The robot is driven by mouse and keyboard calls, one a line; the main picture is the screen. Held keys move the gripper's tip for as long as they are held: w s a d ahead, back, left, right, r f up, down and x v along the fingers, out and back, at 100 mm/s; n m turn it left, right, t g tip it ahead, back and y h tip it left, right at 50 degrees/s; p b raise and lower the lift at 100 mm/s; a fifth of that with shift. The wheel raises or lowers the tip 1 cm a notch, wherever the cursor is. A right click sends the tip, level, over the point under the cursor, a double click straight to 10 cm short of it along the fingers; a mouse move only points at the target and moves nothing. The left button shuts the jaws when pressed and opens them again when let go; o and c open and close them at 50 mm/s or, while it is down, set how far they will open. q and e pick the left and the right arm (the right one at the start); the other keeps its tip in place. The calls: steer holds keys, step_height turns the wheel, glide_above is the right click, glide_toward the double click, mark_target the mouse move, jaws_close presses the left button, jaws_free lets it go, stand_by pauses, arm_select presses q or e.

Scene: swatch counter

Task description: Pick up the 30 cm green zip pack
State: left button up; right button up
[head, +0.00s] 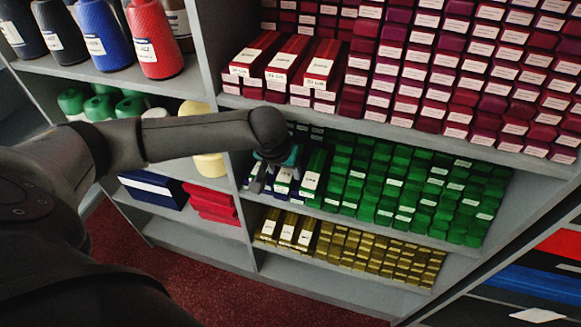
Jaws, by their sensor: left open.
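Green zip packs fill the middle shelf. A few longer ones with white labels lie at its left end: one long green pack (314,174) shows clearly, and another long green pack (285,176) is partly covered by my gripper. The label print is too small to read, so I cannot tell which is 30 cm. My left gripper (268,180) is open at the left end of this row, in front of the leftmost long packs. I cannot tell whether it touches them. My right gripper is not in view.
Small green packs (405,190) fill the shelf to the right. Dark red packs (440,70) stand above, gold packs (370,255) below. A grey upright divider (232,195) stands close left of my gripper. Thread cones (153,40) stand at upper left.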

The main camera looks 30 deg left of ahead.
arm_select(q)
steer(key=shift+x, duration=1.15)
jaws_close()
